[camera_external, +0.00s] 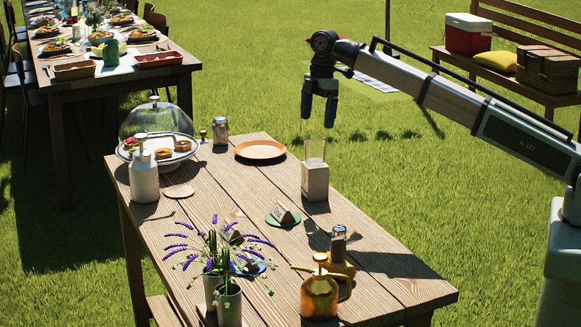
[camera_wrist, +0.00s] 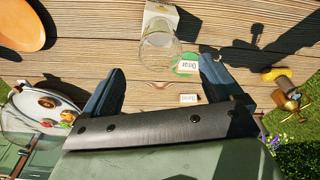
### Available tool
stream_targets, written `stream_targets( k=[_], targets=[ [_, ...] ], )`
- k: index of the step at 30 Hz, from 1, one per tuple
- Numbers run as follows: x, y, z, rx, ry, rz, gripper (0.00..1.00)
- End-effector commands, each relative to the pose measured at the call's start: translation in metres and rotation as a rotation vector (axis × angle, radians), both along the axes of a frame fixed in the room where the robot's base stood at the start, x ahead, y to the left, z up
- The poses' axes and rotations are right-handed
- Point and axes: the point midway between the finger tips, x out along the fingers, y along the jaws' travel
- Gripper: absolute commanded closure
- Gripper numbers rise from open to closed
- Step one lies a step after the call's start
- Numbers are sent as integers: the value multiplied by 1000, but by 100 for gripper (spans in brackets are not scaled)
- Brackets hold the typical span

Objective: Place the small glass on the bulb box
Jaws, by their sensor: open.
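The small clear glass (camera_external: 314,151) stands upright on top of the white bulb box (camera_external: 315,183), near the right long edge of the wooden table. In the wrist view the glass (camera_wrist: 158,48) extends from the box (camera_wrist: 160,15), in line with the gap between my fingers. My gripper (camera_external: 318,120) is open and empty. It hangs in the air above the glass, apart from it, with its fingers pointing down.
An orange plate (camera_external: 260,150) lies behind the box. A glass-domed cake stand (camera_external: 158,135) and a white dispenser bottle (camera_external: 143,178) stand at left. A green coaster with a card (camera_external: 283,217), lavender pots (camera_external: 228,300) and a brass can (camera_external: 319,296) are in front.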

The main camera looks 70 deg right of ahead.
Motion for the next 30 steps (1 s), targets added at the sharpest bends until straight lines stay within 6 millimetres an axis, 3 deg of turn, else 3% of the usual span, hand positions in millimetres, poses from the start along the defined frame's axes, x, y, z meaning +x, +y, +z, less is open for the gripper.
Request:
stream_targets(
  k=[3, 9, 23, 26, 30],
  targets=[
    [0, -2, 18, 0, -1, 0, 7],
    [-2, -3, 32, 0, 0, 0, 7],
    [-3, -6, 35, 4, -5, -2, 7],
    [-3, -20, 38, 24, -31, -11, 7],
    [-5, -54, 46, 80, -104, -32, 7]
  ],
)
